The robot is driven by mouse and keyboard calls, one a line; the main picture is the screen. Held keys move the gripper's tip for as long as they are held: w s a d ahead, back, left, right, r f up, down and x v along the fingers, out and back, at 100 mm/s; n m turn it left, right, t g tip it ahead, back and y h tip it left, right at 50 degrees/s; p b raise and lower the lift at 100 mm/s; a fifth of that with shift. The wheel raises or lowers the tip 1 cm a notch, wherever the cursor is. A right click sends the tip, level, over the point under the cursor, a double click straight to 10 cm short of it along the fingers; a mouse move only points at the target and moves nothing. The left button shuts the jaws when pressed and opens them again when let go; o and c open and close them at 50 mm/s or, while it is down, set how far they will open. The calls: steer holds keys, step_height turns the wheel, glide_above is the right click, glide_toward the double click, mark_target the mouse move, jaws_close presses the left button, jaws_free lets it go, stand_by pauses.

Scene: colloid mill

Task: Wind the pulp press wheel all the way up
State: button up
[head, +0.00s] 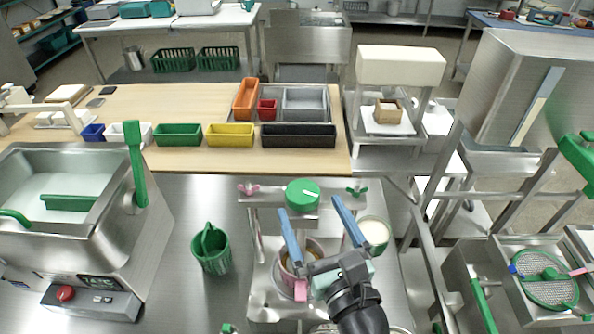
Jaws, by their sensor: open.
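A round green wheel (303,193) with a white mark sits on top of a small steel press frame (262,200) in the middle of the head view. Pink and green wing knobs sit on the frame's top at either side. A pink-walled pot (287,268) stands lower in the frame, partly hidden by my gripper. My gripper (310,206) is open and empty, with its two blue fingers pointing towards the wheel. The fingertips appear on either side of the wheel's near edge. I cannot tell whether they touch it or are above it.
A white-filled cup (374,234) stands close right of my gripper. A green basket (210,249) stands to the left, beside a steel machine with a green lever (136,160). Coloured bins line the wooden table (200,97) behind. Steel rails and a sieve (544,281) are at right.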

steer(key=p+x, duration=0.1)
steer(key=x, duration=0.7)
steer(key=shift+w+a, duration=0.15)
steer(key=shift+w, duration=0.1)
steer(key=c, duration=1.3)
